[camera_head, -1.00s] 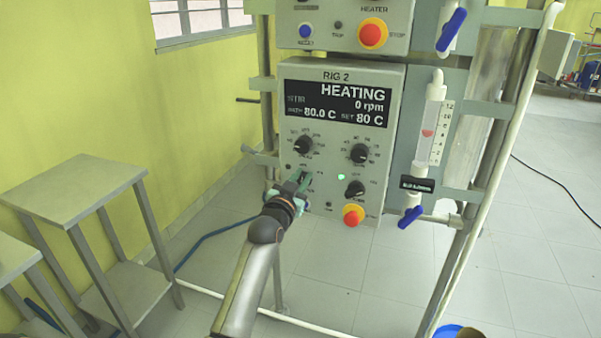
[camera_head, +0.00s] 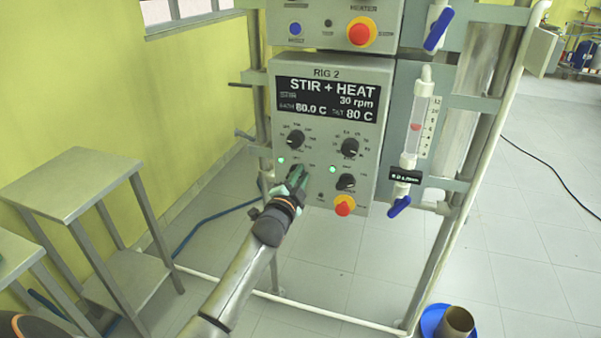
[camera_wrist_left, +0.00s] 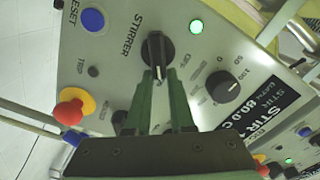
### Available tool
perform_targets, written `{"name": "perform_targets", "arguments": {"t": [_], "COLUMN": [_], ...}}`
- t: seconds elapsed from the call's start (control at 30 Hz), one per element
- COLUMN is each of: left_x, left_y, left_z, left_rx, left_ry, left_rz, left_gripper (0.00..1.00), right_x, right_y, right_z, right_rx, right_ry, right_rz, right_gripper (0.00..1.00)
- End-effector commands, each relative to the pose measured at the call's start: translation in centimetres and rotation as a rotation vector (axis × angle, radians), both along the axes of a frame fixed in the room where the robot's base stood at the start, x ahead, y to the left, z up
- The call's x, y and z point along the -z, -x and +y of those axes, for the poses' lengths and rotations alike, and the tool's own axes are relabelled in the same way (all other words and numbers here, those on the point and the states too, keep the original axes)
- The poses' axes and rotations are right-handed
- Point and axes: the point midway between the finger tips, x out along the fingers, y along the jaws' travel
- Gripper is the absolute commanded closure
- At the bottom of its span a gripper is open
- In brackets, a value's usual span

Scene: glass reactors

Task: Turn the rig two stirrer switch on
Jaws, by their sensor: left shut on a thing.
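The rig two control panel (camera_head: 330,200) faces me, and its display (camera_head: 327,99) reads STIR + HEAT and 30 rpm. The stirrer switch is a black knob (camera_wrist_left: 157,48), labelled STIRRER in the left wrist view. A green lamp (camera_wrist_left: 196,27) glows beside it and also shows in the head view (camera_head: 281,160). My left gripper (camera_head: 298,175) is at the panel's lower left, hiding the switch in the head view. In the left wrist view its green fingers (camera_wrist_left: 160,78) are shut on the knob's pointer end. My right gripper is not in view.
A red and yellow stop button (camera_head: 344,205) and another black knob (camera_head: 346,182) sit right of my gripper. A glass tube with a blue valve (camera_head: 399,206) hangs beside the panel. Steel tables stand at left. A blue container (camera_head: 434,320) is on the floor.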

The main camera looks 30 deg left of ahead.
Motion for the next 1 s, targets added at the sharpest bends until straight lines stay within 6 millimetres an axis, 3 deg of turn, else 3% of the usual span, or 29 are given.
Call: {"name": "perform_targets", "arguments": {"t": [0.03,0.67,0.7,0.93,1.0], "left_x": [0.92,1.02,1.02,0.98,0.9], "left_y": [0.28,0.28,0.28,0.27,0.24], "left_z": [0.94,0.96,0.96,0.94,0.85], "left_rx": [-0.02,-0.02,-0.02,-0.019,-0.018], "left_ry": [-0.018,-0.07,-0.07,-0.068,-0.067], "left_rz": [0.028,0.04,0.04,0.039,0.037], "left_gripper": [1.0,1.0,0.77,0.51,0.49], "right_x": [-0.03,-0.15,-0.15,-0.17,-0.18], "right_y": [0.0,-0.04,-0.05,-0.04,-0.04], "right_z": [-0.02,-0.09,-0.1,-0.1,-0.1], "right_rx": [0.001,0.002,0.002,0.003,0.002], "right_ry": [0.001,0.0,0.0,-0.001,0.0], "right_rz": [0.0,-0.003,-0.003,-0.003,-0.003], "right_gripper": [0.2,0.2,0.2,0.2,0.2]}}
